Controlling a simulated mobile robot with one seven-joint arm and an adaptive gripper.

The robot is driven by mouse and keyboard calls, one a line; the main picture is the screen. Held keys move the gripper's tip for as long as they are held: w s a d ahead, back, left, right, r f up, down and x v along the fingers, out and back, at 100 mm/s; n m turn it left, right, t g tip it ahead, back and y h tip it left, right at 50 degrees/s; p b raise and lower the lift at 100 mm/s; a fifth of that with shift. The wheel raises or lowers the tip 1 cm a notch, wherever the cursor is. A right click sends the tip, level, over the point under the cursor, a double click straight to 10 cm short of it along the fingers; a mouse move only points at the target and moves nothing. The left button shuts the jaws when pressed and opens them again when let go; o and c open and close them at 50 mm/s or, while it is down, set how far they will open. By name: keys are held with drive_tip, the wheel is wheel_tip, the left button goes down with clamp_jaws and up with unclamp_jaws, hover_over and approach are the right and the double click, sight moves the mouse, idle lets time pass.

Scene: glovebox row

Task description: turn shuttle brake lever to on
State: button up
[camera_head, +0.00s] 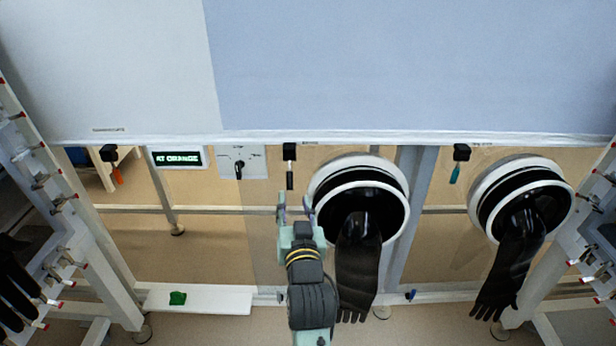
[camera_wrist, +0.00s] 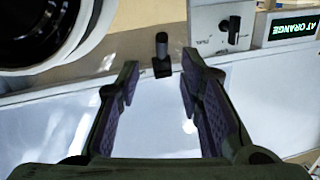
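A black lever (camera_head: 289,165) hangs from a black mount under the front edge of the cabinet. Its label is too small to read, so I cannot tell for sure that it is the shuttle brake lever. My gripper (camera_head: 294,207) is just below this lever, open and empty. In the wrist view the black lever (camera_wrist: 161,50) stands ahead, between the lines of the two open fingers (camera_wrist: 160,78) and apart from them. Two similar levers hang from the same edge: an orange-tipped one (camera_head: 116,172) at left and a teal-tipped one (camera_head: 456,172) at right.
A glove port (camera_head: 404,205) with a hanging black glove is close right of my gripper; another port (camera_head: 480,215) is farther right. Left of the black lever are a rotary switch plate (camera_head: 256,165) and a display (camera_head: 178,158) reading "AT ORANGE". A green object (camera_head: 178,298) lies on a low white shelf.

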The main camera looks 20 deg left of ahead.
sight(290, 182)
drive_tip(key=p+x, duration=0.2)
drive_tip(key=x, duration=0.7)
drive_tip(key=shift+w+a, duration=0.25)
clamp_jaws()
idle(0.5)
